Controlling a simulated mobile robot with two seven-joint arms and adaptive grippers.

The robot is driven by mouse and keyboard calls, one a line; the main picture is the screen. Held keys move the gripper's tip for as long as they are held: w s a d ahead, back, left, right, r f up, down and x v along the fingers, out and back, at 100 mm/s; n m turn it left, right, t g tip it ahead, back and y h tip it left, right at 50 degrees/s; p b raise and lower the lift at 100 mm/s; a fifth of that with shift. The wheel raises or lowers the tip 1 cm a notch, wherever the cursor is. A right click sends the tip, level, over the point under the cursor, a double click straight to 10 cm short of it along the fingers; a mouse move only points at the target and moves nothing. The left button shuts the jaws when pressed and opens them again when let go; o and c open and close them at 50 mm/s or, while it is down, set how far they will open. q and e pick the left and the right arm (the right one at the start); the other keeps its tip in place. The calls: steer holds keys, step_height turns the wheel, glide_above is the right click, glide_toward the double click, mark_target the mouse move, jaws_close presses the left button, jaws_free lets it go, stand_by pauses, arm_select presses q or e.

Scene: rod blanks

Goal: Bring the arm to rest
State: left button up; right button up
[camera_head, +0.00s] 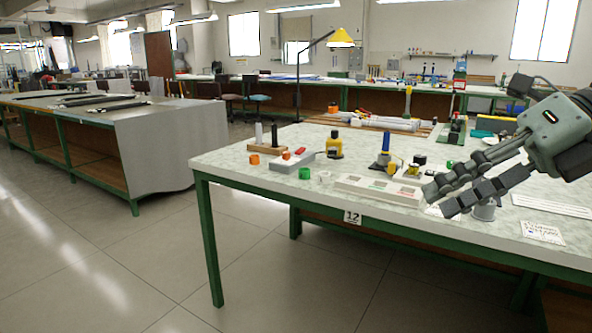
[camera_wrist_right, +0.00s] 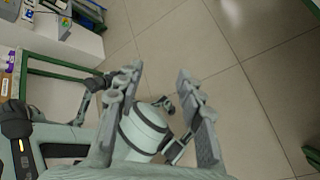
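My right gripper (camera_head: 435,198) reaches in from the right in the head view. Its two dark fingers point left and down, above the front edge of the pale worktable (camera_head: 240,168). In the right wrist view the fingers of the right gripper (camera_wrist_right: 158,72) stand wide apart, with only floor and parts of my own body behind them. Nothing is held between them. My left gripper does not show in the head view, and I cannot make it out in the wrist view.
The tray lies just left of my right fingers in the picture. Open floor (camera_head: 90,270) lies left.

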steer(key=w+d+f+m+t+y+p, duration=0.1)
steer(key=w+d+f+m+t, duration=0.3)
steer(key=w+d+m+t, duration=0.8)
steer(key=s+d+f+m+t+h+p, duration=0.1)
steer(key=d+f+m+h, duration=0.9)
steer(key=f+m, duration=0.45)
steer(key=s+a+f+m+g+h, duration=0.1)
steer(key=s+f+m+g, duration=0.2)
steer(key=f, duration=0.4)
steer(key=s+f+m+g+h+p, duration=0.1)
steer(key=s+f+m+g+h, duration=0.1)
steer(key=s+f, duration=0.45)
steer(key=s+a+f+m+g+h, duration=0.1)
steer(key=s+f+m+g, duration=0.15)
steer(key=f, duration=0.65)
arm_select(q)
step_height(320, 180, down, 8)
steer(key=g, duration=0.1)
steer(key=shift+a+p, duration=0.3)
arm_select(e)
steer(key=s+a+f+m+g+y, duration=0.2)
steer(key=s+a+f+g, duration=0.3)
steer(key=s+a+f, duration=0.6)
steer(key=shift+s+a+f+m, duration=0.2)
steer(key=shift+s+a+m, duration=0.4)
steer(key=shift+s, duration=0.45)
steer(key=shift+d+g, duration=0.1)
steer(key=shift+g, duration=0.15)
